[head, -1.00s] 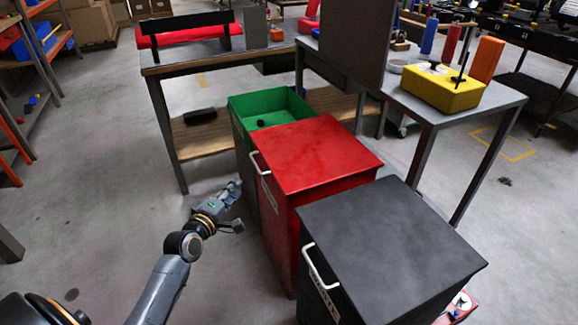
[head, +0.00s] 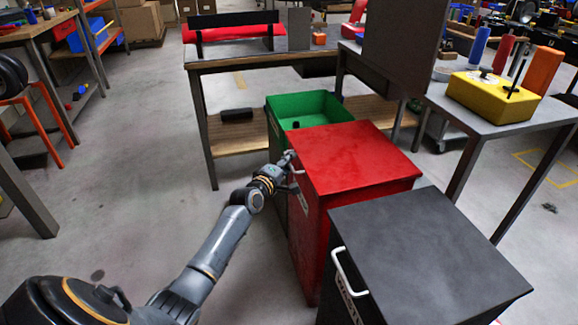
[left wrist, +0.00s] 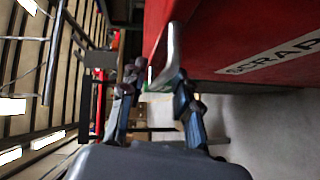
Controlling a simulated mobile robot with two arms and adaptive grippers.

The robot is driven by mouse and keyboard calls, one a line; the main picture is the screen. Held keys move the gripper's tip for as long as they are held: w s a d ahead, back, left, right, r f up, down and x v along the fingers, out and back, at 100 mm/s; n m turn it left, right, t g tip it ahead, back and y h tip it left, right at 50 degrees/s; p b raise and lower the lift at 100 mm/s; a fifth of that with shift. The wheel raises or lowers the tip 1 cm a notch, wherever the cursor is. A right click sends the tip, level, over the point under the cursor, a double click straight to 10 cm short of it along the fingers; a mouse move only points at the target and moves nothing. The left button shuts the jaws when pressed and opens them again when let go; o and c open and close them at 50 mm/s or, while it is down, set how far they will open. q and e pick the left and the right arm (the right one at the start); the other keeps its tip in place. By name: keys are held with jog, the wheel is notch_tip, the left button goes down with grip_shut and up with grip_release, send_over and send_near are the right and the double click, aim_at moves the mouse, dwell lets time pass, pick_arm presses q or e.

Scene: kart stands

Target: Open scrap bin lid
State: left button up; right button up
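The scrap bin is the red bin (head: 307,235) in the middle of the row, and its red lid (head: 355,155) lies shut on top. Its label reads SCRAP (left wrist: 275,55) in the left wrist view. A pale handle (head: 297,172) is on the lid's left edge; it also shows in the left wrist view (left wrist: 172,48). My left gripper (head: 288,158) is at this handle. In the left wrist view its fingers (left wrist: 155,77) are apart, with the handle's end between them, close to the right finger. Contact is unclear. My right gripper is out of view.
A black-lidded bin (head: 425,250) stands in front of the red bin, and an open green bin (head: 310,105) stands behind it. A grey table (head: 500,105) with a yellow box (head: 490,98) is at the right. The floor to the left is clear.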

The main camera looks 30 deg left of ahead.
pick_arm(q)
jog(key=shift+w, duration=0.15)
grip_shut()
jog(key=shift+r, duration=0.1)
dwell(0.3)
